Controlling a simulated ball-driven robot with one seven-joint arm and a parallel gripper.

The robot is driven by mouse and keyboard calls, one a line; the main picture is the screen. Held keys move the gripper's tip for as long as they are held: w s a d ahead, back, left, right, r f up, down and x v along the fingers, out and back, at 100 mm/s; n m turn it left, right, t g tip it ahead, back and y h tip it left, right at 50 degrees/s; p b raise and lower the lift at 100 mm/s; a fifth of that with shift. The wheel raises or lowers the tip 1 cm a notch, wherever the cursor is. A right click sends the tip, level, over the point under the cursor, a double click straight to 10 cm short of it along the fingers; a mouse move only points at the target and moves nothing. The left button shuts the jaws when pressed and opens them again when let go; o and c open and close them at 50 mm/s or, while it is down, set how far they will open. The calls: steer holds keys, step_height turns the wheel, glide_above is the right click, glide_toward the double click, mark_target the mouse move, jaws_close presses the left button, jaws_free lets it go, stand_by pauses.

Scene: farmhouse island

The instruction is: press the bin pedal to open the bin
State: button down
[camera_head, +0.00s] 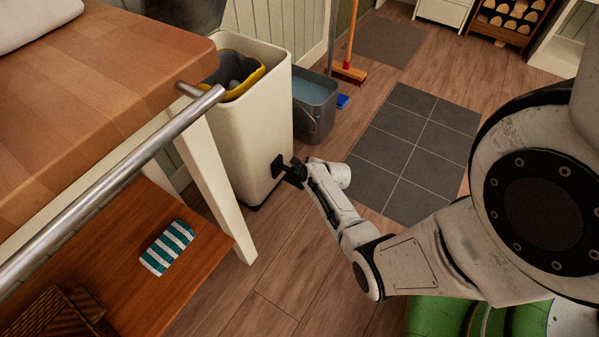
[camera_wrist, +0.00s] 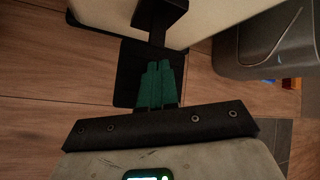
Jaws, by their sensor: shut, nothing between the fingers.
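The tall cream bin (camera_head: 262,135) stands beside the wooden island. Its top is open, showing a yellow liner edge (camera_head: 247,86) with dark contents, and a dark lid (camera_head: 188,10) is raised behind it. The black pedal (camera_head: 278,166) sticks out low on the bin's front. In the wrist view the bin (camera_wrist: 105,14) is at the top and the flat black pedal (camera_wrist: 128,82) lies under my fingers. My gripper (camera_head: 291,176) is shut and empty, its green fingertips (camera_wrist: 158,66) over the pedal, hiding part of it. I cannot tell whether they touch it.
A grey bucket (camera_head: 315,105) stands right of the bin, with a broom (camera_head: 348,72) behind it. The island (camera_head: 110,75), its metal rail (camera_head: 130,170) and leg (camera_head: 215,185) are at left. A dark tiled patch (camera_head: 415,150) and wooden floor (camera_head: 290,255) lie clear.

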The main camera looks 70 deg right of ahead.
steer(key=shift+r+p, duration=0.35)
steer(key=shift+r, duration=0.15)
step_height(320, 180, up, 5)
steer(key=p, duration=0.5)
steer(key=shift+r, duration=0.1)
stand_by(2.2)
